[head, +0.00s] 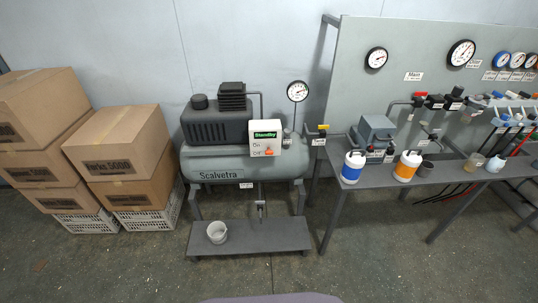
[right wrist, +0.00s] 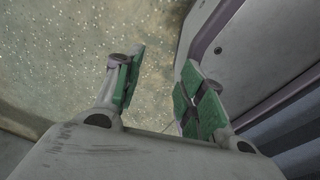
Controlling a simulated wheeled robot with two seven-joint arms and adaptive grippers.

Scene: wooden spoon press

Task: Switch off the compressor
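The compressor (head: 240,163) stands against the back wall, left of the middle of the head view. It has a grey-green tank marked Scalvetra and a dark motor housing (head: 214,125) on top. A white control box (head: 264,138) on its front reads "Standby" on green, with On and Off lettering. An orange knob (head: 268,151) sits low on the box, by the Off lettering. My right gripper (right wrist: 163,88) shows in the right wrist view. Its green-padded fingers are apart with nothing between them, over speckled floor. My left gripper is in neither view.
Stacked cardboard boxes (head: 123,140) stand left of the compressor. A grey cup (head: 217,232) sits on the low platform (head: 262,238) below it. A bench (head: 362,179) with blue and orange containers, valves and a gauge panel stands at right. The floor in front is open.

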